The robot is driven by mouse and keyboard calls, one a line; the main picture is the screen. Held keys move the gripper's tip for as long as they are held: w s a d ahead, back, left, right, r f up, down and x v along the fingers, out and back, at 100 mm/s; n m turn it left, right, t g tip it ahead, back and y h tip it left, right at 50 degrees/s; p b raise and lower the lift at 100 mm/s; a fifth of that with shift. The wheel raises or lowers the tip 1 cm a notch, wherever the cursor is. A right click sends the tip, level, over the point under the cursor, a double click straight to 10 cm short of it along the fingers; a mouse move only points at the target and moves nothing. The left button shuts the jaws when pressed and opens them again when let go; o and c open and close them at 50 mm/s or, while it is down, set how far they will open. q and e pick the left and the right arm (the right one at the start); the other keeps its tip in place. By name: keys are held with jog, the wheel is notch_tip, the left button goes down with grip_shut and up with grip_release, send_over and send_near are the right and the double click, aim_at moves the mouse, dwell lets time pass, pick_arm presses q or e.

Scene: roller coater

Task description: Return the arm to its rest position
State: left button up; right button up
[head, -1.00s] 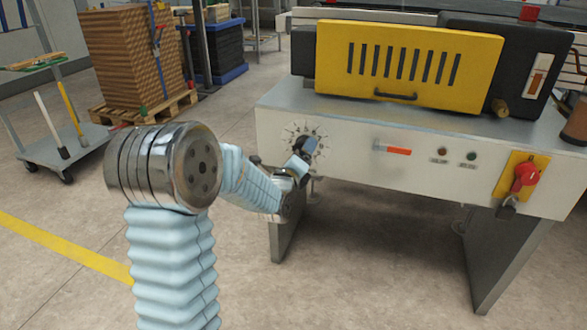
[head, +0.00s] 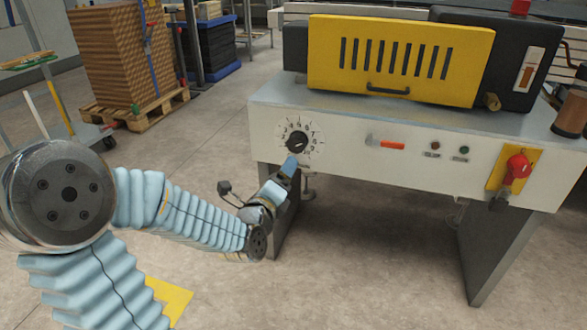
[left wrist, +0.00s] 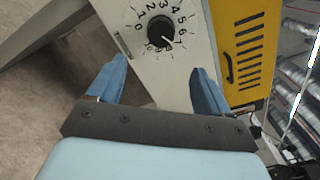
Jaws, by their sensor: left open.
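My left gripper (head: 289,168) is just below and in front of the numbered dial on the machine's front panel. In the left wrist view my left gripper (left wrist: 158,85) shows two blue fingers spread apart with nothing between them. The black dial knob (head: 297,142) is uncovered in the head view, and a gap shows between it and the fingers. The knob also shows beyond the fingertips in the left wrist view (left wrist: 160,31). My left arm comes in from the left in the head view, bent at the elbow. My right gripper is in neither view.
The roller coater (head: 400,140) has a yellow slotted cover (head: 390,60), an orange-tipped lever (head: 391,145) and a red switch (head: 518,167) on a yellow plate. A pallet stack (head: 122,60) and a cart (head: 60,140) stand at the left. Bare floor lies below the arm.

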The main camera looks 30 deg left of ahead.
pick_arm(q)
jog(key=s+d+f+n+g+h+p, duration=0.15)
jog(key=d+f+n+g+p, duration=0.3)
jog(key=f, duration=0.55)
jog(key=d+f+n+g+h+p, duration=0.2)
jog(key=d+f+n+g+h, duration=0.15)
jog(key=d+f+n, duration=0.45)
jog(key=s+d+f+n+g+h+p, duration=0.1)
jog(key=s+d+f+n+g, duration=0.3)
jog(key=s, duration=0.4)
jog(key=s+d+f+n+g+h+p, duration=0.2)
jog(key=s+d+f+n+g, duration=0.2)
jog(key=s+d+f+n, duration=0.2)
notch_tip(320, 180, down, 3)
jog(key=shift+s+f+n+g+p, duration=0.1)
jog(key=shift+s+n+g+p, duration=0.3)
jog(key=shift+s+n, duration=0.55)
jog(key=shift+s, duration=0.15)
